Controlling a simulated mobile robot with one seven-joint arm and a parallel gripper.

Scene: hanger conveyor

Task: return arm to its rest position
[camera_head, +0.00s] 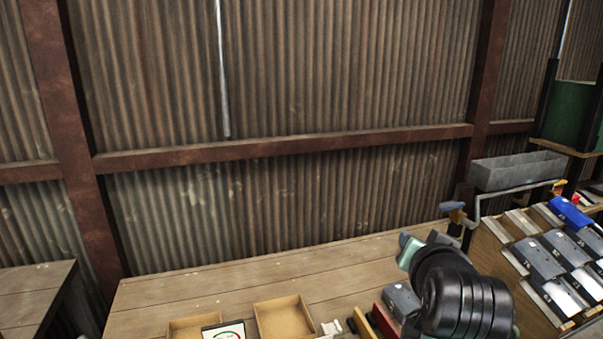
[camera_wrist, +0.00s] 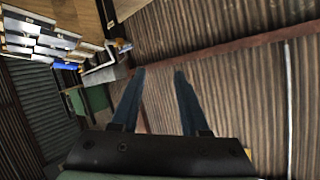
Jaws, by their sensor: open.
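My arm (camera_head: 462,292) rises at the lower right of the head view, in front of the right end of the wooden workbench (camera_head: 210,289). Its black rounded links hide part of the bench, and my fingers cannot be made out clearly there. In the wrist view my gripper (camera_wrist: 159,75) shows two blue-grey fingers spread apart with nothing between them. Behind the fingers are the corrugated wall and a rusty beam.
Shallow wooden trays (camera_head: 284,318) lie on the bench's front. A sloped rack (camera_head: 545,265) of grey and blue items stands right, close to my arm. A grey metal trough (camera_head: 516,171) sits behind it. The corrugated wall (camera_head: 280,70) closes the back. The bench's left part is clear.

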